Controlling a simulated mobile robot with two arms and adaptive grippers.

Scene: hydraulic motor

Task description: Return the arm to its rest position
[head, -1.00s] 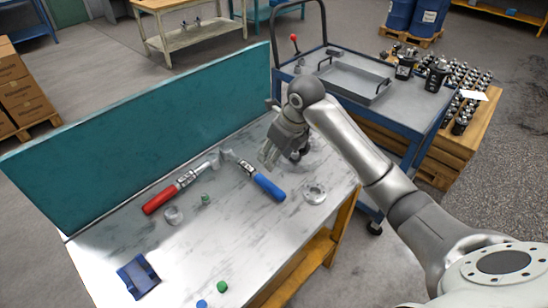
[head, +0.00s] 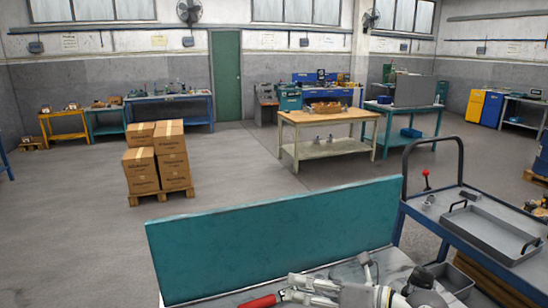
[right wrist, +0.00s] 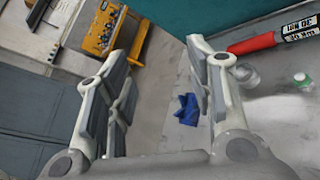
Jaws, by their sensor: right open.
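My right gripper (head: 292,289) is at the bottom edge of the head view, over the workbench, with its fingers pointing left. In the right wrist view its two fingers (right wrist: 160,75) stand wide apart with nothing between them. A red-handled tool (head: 258,301) lies on the bench near the fingers in the head view, and its red handle (right wrist: 252,43) shows at the upper right of the wrist view. A blue part (right wrist: 187,110) lies on the bench beyond the fingers. My left gripper is in no view.
A teal panel (head: 275,240) stands along the bench's back edge. A blue cart with a grey tray (head: 485,232) is at the right. Stacked boxes (head: 157,158) and a wooden table (head: 328,116) stand farther off. Open floor (head: 75,240) lies left of the panel.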

